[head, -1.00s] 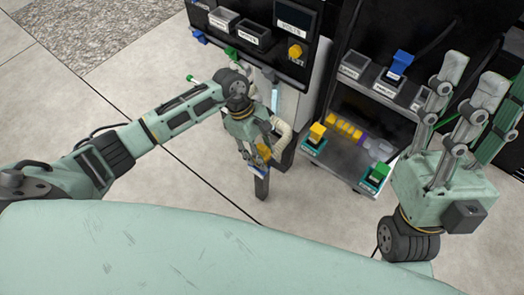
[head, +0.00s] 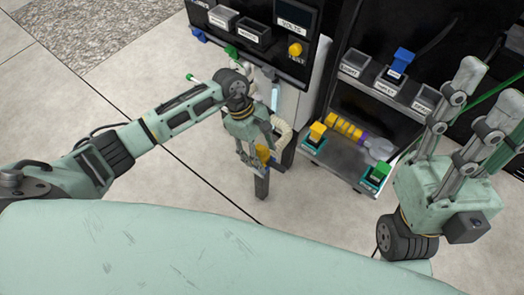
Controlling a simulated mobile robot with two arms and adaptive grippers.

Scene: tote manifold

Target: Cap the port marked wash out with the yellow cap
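My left gripper (head: 252,160) points down over a dark post (head: 262,187) below the left cabinet. A small yellow thing (head: 263,153) shows at its fingers; I cannot tell whether it is the cap or whether it is held. My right gripper (head: 484,100) is at the right with its fingers up, spread apart and empty. A yellow cap-like piece (head: 317,131) sits on a teal block at the right cabinet's lower shelf. A round yellow knob (head: 295,50) is on the left cabinet's front. No wash out marking is readable.
A green piece (head: 380,171) on a teal block stands at the shelf's right end. Yellow rings (head: 345,126) lie between the blocks. Labelled bins line the right cabinet, one with a blue piece (head: 402,60). A pale hose (head: 283,135) is close behind my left gripper. The floor at left is clear.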

